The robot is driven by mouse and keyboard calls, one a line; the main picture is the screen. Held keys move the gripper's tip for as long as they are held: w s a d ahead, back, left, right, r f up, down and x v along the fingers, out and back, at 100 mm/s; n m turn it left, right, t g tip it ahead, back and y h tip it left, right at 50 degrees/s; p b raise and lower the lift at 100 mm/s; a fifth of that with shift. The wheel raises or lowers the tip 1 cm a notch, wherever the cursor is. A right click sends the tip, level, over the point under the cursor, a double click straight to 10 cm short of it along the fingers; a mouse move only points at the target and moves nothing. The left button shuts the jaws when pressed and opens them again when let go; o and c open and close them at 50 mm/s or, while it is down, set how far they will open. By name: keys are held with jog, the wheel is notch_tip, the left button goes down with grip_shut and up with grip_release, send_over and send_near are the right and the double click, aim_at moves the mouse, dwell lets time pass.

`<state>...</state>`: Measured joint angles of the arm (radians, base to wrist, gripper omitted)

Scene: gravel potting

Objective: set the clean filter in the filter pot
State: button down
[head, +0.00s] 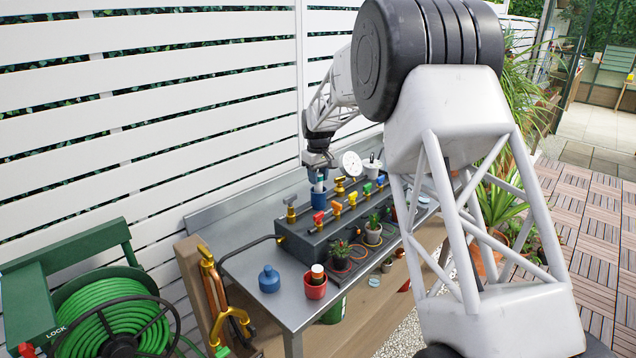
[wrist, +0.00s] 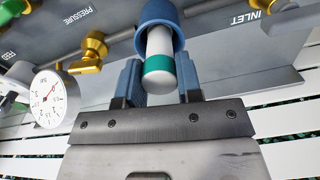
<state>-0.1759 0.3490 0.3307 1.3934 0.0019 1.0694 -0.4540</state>
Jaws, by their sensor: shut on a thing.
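My gripper (head: 319,171) is shut on the clean filter, a white cylinder with a teal band. In the wrist view the filter (wrist: 158,48) stands between the two blue fingers of my gripper (wrist: 159,82). Its far end is at the mouth of the blue filter pot (wrist: 161,14) and appears partly inside the rim; how deep I cannot tell. In the head view the blue filter pot (head: 318,201) sits on the dark manifold just below my gripper. A blue cap (head: 269,281) lies on the bench at the front left.
A pressure gauge (head: 352,164) and brass valves with coloured handles crowd the manifold (head: 312,241). Potted plants (head: 373,232) stand in front. The slatted fence is close behind.

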jog(key=shift+f, duration=1.1)
jog(key=shift+f, duration=0.3)
jog(key=c, duration=0.8)
grip_release()
notch_tip(320, 180, up, 13)
jog(key=shift+f, duration=0.2)
